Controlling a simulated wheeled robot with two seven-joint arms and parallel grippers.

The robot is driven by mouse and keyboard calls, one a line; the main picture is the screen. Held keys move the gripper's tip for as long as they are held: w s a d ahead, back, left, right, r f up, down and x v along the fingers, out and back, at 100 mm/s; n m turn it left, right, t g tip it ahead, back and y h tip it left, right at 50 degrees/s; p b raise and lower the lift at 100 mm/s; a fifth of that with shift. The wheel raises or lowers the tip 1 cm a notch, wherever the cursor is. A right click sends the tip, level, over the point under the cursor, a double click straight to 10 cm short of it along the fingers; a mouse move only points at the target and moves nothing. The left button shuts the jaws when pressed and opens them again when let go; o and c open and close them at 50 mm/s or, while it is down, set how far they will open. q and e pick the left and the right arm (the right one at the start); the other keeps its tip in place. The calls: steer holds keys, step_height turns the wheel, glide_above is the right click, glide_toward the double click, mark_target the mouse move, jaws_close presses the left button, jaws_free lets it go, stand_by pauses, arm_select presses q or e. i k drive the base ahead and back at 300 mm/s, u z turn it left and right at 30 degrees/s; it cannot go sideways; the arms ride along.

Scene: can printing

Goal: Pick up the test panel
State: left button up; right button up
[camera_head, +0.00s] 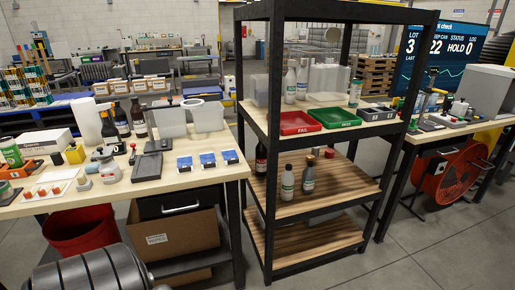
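No item is clearly marked as the test panel. Three small flat pieces with blue tops and pale lower edges lie in a row near the right end of the left table: the left blue piece (185,163), the middle blue piece (208,160) and the right blue piece (230,157). I cannot tell whether one of them is the test panel. A dark flat tray (147,167) lies just left of them. Neither of my grippers is in view.
A cardboard box (175,232) and red bin (82,230) are below.

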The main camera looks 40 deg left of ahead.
mark_target(208, 158)
steer(key=u, duration=0.05)
steer(key=i, duration=1.4)
steer(key=u, duration=0.95)
steer(key=i, duration=0.8)
steer(key=u, duration=1.35)
steer(key=i, duration=0.55)
steer(key=u, duration=0.4)
